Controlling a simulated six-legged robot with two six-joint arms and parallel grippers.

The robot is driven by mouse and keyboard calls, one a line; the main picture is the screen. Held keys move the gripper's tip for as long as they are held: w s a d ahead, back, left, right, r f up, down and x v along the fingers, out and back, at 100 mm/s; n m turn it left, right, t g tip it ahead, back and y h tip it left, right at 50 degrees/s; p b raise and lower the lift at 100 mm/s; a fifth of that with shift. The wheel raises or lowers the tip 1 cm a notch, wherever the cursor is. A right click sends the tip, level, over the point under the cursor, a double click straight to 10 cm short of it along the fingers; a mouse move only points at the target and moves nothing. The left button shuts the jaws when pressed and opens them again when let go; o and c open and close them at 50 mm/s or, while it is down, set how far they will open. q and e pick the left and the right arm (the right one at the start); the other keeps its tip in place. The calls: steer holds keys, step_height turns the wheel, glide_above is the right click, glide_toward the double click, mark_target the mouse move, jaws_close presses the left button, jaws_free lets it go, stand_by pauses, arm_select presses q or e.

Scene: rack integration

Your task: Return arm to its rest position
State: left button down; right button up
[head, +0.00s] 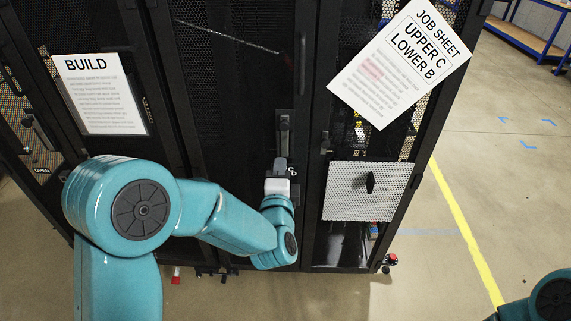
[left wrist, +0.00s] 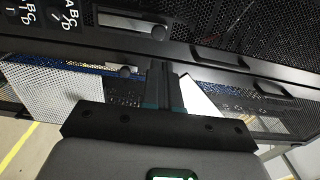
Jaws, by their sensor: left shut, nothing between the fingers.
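My left arm, teal, reaches in from the lower left of the head view to the front of a black rack cabinet (head: 230,90). My left gripper (head: 281,166) is at the cabinet's middle door, just below a dark upright door handle (head: 284,132). In the left wrist view its two dark fingers (left wrist: 163,84) are together with nothing between them, pointing at the cabinet front. I cannot tell whether the fingertips touch it. Of my right arm only a teal joint shows at the lower right corner of the head view; its gripper is out of view.
A BUILD sheet (head: 101,95) hangs on the left door and a job sheet (head: 398,62) on the right one. A white perforated panel (head: 368,191) with a black knob is low on the right; it also shows in the left wrist view (left wrist: 62,98). Open floor lies right.

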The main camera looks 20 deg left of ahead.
arm_select(q)
steer(key=s+a+f+n+g+h, duration=0.15)
steer(key=s+f+g, duration=0.25)
steer(key=f, duration=0.9)
steer(key=s+a+f+n+g+h, duration=0.1)
steer(key=s+a+f+g+h, duration=0.2)
steer(key=f, duration=0.9)
steer(key=s+d+f+n+g+h, duration=0.1)
steer(key=s+d+f+n+g, duration=0.2)
steer(key=s, duration=0.4)
steer(key=s+d+f+n+g+h, duration=0.2)
steer(key=s+d+f+n+g, duration=0.1)
steer(key=s+n, duration=0.3)
steer(key=s+d+f+n+g+h, duration=0.1)
steer(key=s+d+f+n+g, duration=0.2)
steer(key=s, duration=0.5)
steer(key=shift+s+d+f+n+g, duration=0.3)
steer(key=shift+s+d+n+g, duration=0.15)
steer(key=shift+d+n, duration=0.55)
arm_select(e)
steer(key=shift+w, duration=0.15)
arm_select(q)
steer(key=shift+w+a+h, duration=0.1)
steer(key=shift+h, duration=0.15)
arm_select(e)
steer(key=shift+f, duration=0.1)
